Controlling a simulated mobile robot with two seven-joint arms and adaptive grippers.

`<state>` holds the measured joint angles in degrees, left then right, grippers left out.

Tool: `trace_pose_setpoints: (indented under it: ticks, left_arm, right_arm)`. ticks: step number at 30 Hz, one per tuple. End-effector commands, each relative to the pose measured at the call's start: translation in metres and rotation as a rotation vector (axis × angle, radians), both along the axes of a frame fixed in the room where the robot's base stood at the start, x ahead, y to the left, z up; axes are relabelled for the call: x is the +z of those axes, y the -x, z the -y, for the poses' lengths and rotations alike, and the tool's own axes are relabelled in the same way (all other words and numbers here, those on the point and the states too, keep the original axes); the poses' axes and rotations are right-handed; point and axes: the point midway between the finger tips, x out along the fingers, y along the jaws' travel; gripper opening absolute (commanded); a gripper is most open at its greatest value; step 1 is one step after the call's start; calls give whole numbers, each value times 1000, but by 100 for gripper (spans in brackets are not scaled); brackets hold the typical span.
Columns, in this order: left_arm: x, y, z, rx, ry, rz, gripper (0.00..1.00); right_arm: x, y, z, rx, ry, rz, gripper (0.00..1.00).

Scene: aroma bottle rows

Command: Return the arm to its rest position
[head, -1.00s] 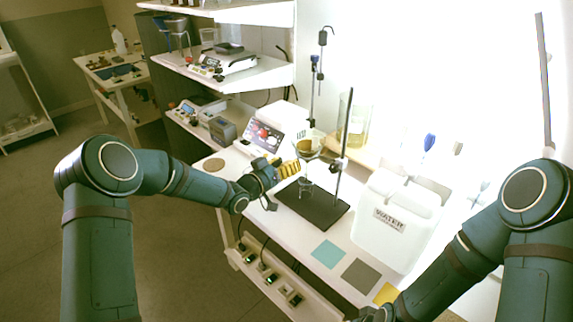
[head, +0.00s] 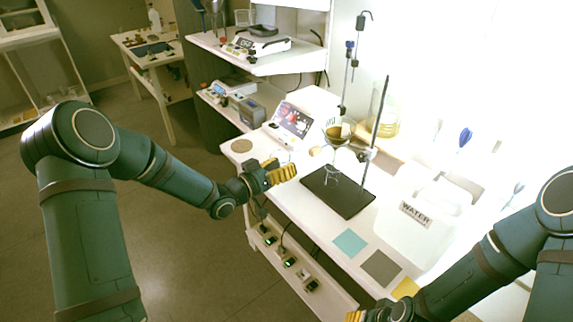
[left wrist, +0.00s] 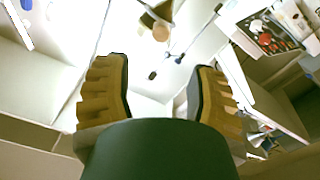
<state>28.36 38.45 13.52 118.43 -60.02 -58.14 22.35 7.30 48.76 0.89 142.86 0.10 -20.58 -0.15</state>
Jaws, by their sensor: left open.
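My left gripper (head: 281,174), with yellow ribbed fingers, is over the left front part of the white bench (head: 310,222). In the left wrist view its two fingers (left wrist: 158,95) stand wide apart with nothing between them. A flask with brown liquid (head: 338,133) is held on a stand right of the gripper, apart from it. The stand has a black base plate (head: 338,196) and an upright rod. My right gripper (head: 362,316) shows only in part at the bottom edge, and its jaw state cannot be made out.
A white WATER container (head: 425,222) stands right of the stand. Teal (head: 349,243) and grey (head: 381,268) squares lie at the bench front. A tablet-like display (head: 292,119) stands behind the left gripper. Shelves with scales (head: 258,40) are at the back. The floor left of the bench is open.

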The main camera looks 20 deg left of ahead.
Motion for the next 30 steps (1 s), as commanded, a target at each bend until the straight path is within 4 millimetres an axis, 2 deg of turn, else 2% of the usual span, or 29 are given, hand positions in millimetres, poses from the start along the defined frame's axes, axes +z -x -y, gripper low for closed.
trace_pose_setpoints:
  ticks: [11,14,17,20,21,23,24,27,30]
  left_arm:
    - [-4,0,2,3,-2,-12,57]
    - [-24,6,10,26,-13,-90,57]
    - [-67,23,27,65,-47,-259,57]
    - [-122,59,45,99,-108,-489,57]
    - [-143,77,51,107,-137,-583,57]
    - [-169,107,58,114,-180,-719,57]
    - [-185,129,62,114,-209,-808,57]
    - [-213,180,69,111,-274,-1000,57]
    - [-229,222,72,107,-321,-1147,57]
  right_arm:
    - [0,0,0,0,0,0,47]
    - [0,0,0,0,0,0,47]
    - [0,0,0,0,0,0,47]
    - [0,0,0,0,0,0,47]
    - [0,0,0,0,0,0,47]
    - [0,0,0,0,0,0,47]
    - [0,0,0,0,0,0,47]
    - [0,0,0,0,0,0,47]
    - [0,0,0,0,0,0,47]
